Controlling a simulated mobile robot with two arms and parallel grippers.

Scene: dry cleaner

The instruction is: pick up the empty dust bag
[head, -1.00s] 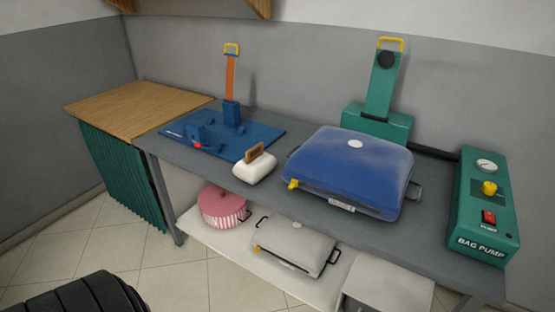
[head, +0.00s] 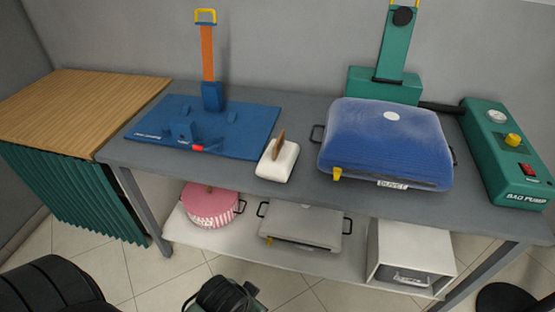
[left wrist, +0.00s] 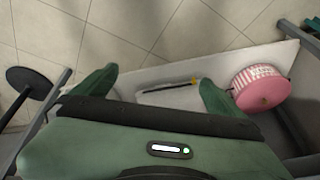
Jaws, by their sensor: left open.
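The empty dust bag is the flat grey bag (head: 303,225) with dark handles and a yellow tab. It lies on the lower shelf below the bench, between a pink striped box and a pale open box. In the left wrist view the grey bag (left wrist: 165,97) shows partly between my fingers, its lower part hidden by the gripper body. My left gripper (left wrist: 152,86) is open, its green fingers wide apart and nothing held. In the head view only part of my left wrist shows at the bottom. My right gripper is not in view.
The pink round box (head: 212,205) stands left of the bag and the pale box (head: 412,255) right of it. The bench top (head: 230,175) overhangs the shelf and carries a plump blue bag (head: 385,145). A black disc (head: 505,298) is on the floor at right.

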